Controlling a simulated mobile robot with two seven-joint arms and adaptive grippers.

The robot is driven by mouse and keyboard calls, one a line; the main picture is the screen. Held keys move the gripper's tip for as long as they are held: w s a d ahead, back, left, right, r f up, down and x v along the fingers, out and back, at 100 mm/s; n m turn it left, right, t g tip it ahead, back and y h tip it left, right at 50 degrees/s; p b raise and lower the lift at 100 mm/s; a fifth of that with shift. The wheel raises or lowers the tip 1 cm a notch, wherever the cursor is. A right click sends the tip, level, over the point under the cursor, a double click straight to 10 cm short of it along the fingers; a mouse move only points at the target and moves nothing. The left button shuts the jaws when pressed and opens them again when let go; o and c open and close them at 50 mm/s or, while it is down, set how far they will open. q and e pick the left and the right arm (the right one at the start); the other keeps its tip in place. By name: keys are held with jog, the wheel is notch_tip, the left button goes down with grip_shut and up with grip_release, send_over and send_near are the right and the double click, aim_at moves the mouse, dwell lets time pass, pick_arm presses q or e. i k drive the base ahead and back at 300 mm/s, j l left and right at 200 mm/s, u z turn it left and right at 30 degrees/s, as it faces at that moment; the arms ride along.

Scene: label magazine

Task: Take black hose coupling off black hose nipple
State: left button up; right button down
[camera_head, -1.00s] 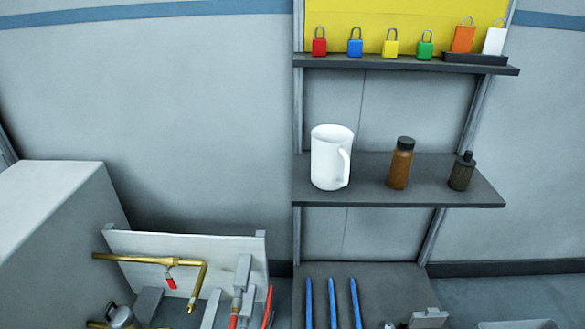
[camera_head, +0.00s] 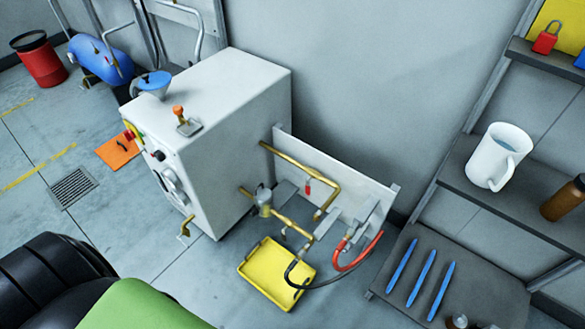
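A thin black hose (camera_head: 287,276) hangs at the front of the pipework beside the pale machine. Its upper end meets a small fitting (camera_head: 303,254) below the brass pipe. The black coupling and nipple seem to be at this end, but they are too small to tell apart. The hose loops down over the edge of a yellow tray (camera_head: 262,272) and runs right, below a red hose (camera_head: 349,266). Neither of my grippers is in view.
The pale machine cabinet (camera_head: 215,120) stands left of a white back panel (camera_head: 345,180) with brass pipes (camera_head: 290,162). Right is a shelf unit with blue sticks (camera_head: 421,272), a white jug (camera_head: 497,157) and a brown bottle (camera_head: 563,198). Floor left of the cabinet is partly clear.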

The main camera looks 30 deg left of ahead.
aim_at(295, 261)
jog(key=u, duration=0.75)
